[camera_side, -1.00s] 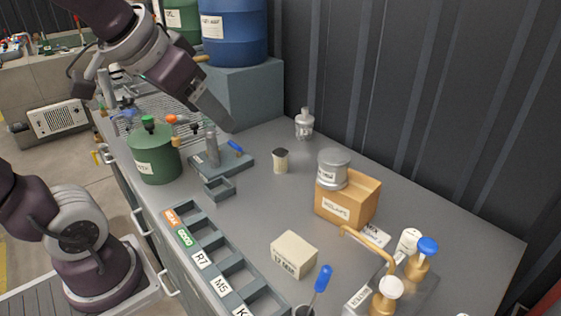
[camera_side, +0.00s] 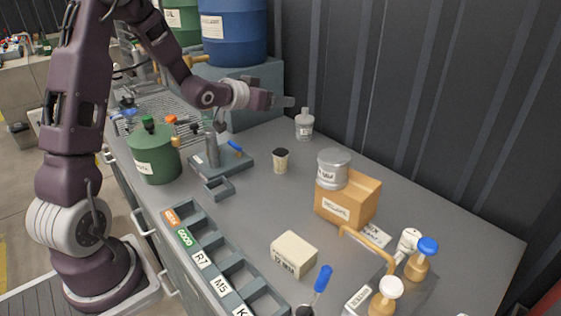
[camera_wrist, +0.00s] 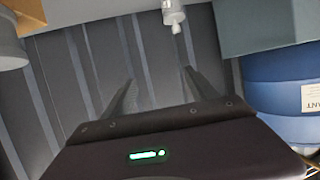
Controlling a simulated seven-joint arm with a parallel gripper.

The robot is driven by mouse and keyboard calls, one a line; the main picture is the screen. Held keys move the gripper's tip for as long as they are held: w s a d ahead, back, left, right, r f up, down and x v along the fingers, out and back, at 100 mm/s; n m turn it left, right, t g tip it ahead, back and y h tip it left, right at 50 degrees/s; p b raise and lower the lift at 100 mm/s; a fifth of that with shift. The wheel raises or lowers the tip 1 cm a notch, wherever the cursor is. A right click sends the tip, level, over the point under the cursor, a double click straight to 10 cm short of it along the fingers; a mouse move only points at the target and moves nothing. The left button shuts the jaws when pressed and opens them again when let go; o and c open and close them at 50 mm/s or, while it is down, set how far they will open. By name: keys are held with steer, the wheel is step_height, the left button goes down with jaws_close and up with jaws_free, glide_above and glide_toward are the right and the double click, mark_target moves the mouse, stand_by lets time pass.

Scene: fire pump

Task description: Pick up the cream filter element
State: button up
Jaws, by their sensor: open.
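The cream filter element (camera_side: 281,163) is a small upright cream cylinder with a dark top. It stands on the grey bench in the side view, right of the grey fixture plate. I do not make it out in the wrist view. My gripper (camera_side: 287,102) is above the back of the bench, pointing right, higher in the picture than the filter element and apart from it. In the wrist view my gripper (camera_wrist: 158,85) shows two spread fingers with nothing between them, facing the ribbed wall.
A clear bottle (camera_side: 304,125) stands behind the filter element. A green canister (camera_side: 154,158) is at left, a blue drum (camera_side: 233,35) behind. Bench around the filter element is clear.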

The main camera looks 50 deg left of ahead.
glide_toward(286, 151)
steer(key=x, duration=0.5)
steer(key=shift+s+a+f, duration=0.1)
steer(key=shift+a+f, duration=0.05)
steer(key=shift+f, duration=0.3)
steer(key=x, duration=0.4)
steer(key=a+x, duration=0.1)
steer(key=x, duration=0.1)
steer(key=shift+w, duration=0.35)
jaws_close()
